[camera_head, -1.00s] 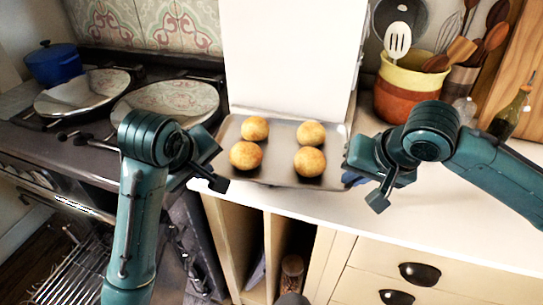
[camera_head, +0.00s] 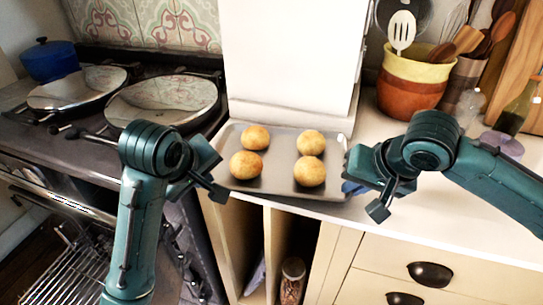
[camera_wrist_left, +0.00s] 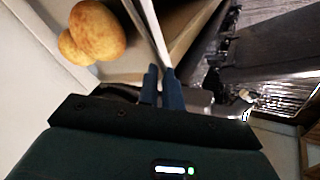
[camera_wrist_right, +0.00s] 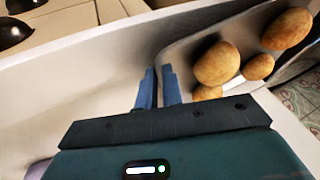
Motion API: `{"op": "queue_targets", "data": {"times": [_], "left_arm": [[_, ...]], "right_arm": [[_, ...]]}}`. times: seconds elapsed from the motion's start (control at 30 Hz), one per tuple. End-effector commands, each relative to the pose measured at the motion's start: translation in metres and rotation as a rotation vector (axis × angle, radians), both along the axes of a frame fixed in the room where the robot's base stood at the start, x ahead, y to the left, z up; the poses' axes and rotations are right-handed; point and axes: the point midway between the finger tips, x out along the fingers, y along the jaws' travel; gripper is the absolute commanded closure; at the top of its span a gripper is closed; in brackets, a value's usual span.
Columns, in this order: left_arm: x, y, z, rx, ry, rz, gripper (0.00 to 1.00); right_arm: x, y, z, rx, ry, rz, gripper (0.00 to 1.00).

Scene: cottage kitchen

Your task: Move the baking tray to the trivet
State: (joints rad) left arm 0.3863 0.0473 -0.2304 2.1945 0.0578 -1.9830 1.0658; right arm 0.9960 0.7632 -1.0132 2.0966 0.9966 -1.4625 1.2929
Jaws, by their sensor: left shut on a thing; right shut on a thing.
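The grey baking tray (camera_head: 280,168) carries several round golden rolls (camera_head: 310,171) and is at the front edge of the counter in the head view. My left gripper (camera_head: 218,178) is shut on its left edge; the left wrist view shows the tray's rim (camera_wrist_left: 152,32) between the fingers. My right gripper (camera_head: 350,184) is shut on its right edge, and the right wrist view shows its fingers (camera_wrist_right: 158,88) at the tray's rim. I cannot tell whether the tray touches the counter. I cannot make out a trivet in these frames.
A white box-like appliance (camera_head: 290,60) stands right behind the tray. A yellow and orange utensil crock (camera_head: 412,98), a bottle (camera_head: 517,108) and a purple-lidded item (camera_head: 503,147) are on the right. White counter (camera_head: 470,215) is clear at the front right.

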Motion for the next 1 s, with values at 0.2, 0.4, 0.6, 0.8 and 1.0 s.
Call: {"op": "queue_targets", "data": {"times": [0.2,0.4,0.6,0.8,1.0], "left_arm": [[0.0,-0.003,0.0,-0.003,-0.001,-0.009,0.77],[0.0,-0.001,0.0,-0.002,0.0,-0.005,0.71],[0.0,-0.001,0.003,-0.001,0.0,-0.003,0.71],[0.0,-0.001,0.019,-0.001,0.0,-0.002,0.71],[0.0,0.0,0.05,-0.001,0.0,-0.002,0.71]], "right_arm": [[-0.001,0.003,0.001,0.007,-0.002,0.007,0.76],[0.0,0.001,0.0,0.004,-0.002,0.004,0.71],[0.0,0.001,0.003,0.002,-0.001,0.002,0.71],[0.0,0.0,0.02,0.001,-0.001,0.002,0.71],[0.0,0.0,0.05,0.002,0.0,0.001,0.71]]}}
